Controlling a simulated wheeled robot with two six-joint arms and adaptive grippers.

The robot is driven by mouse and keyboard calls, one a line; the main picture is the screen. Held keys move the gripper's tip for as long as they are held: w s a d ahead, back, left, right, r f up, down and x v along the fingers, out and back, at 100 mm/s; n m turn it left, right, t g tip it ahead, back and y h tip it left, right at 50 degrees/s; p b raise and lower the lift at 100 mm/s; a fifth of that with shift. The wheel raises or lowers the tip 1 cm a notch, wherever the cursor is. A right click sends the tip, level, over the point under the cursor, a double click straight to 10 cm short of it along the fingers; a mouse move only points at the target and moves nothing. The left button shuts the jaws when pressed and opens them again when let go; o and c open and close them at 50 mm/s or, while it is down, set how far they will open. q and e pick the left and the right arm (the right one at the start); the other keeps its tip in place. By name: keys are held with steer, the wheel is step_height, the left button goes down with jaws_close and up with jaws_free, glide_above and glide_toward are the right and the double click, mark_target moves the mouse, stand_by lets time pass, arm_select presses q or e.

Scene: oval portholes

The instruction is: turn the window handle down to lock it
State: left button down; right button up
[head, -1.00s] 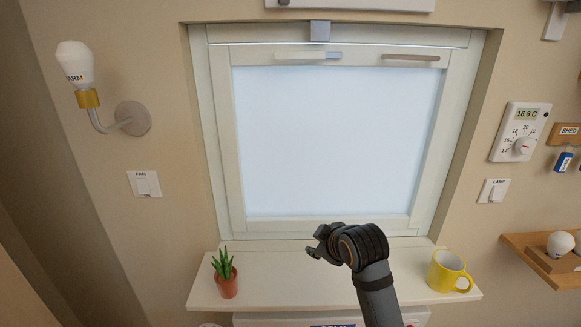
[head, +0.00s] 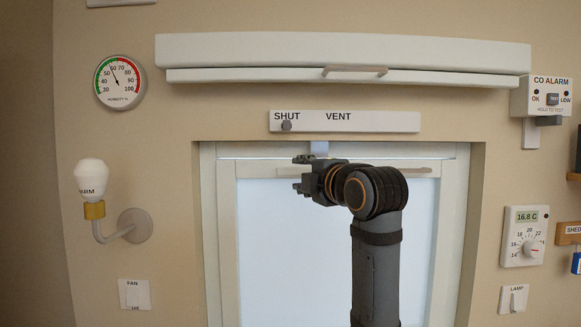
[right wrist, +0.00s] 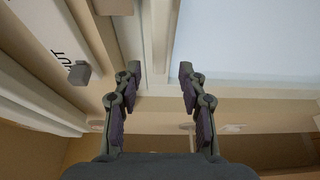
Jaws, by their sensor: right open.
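The window (head: 270,250) is set in a recess, with a pale frame and a frosted pane. A thin brownish bar (head: 408,170) lies level along its top rail, right of my right gripper. My right gripper (head: 299,174) is open and empty in front of the top rail, its fingers pointing left. A pale grey block (head: 319,148) at the top centre of the frame shows just above it. My gripper and wrist cover part of the top rail. In the right wrist view the open fingers (right wrist: 161,72) have the pale frame between them and touch nothing visible. My left gripper is out of view.
A SHUT/VENT slider (head: 380,122) is above the recess, its grey knob (head: 286,126) under SHUT. A white panel with a bar handle (head: 355,71) juts out higher up. A lamp (head: 92,178) is at left; a thermostat (head: 524,237) and CO alarm (head: 543,97) are at right.

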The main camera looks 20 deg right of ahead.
mark_target(292, 172)
steer(key=w, duration=0.2)
steer(key=w+p, duration=0.1)
steer(key=w, duration=0.1)
steer(key=w+p, duration=0.1)
steer(key=shift+w+a+r, duration=0.1)
steer(key=shift+w+a, duration=0.25)
steer(key=shift+w, duration=0.35)
jaws_close()
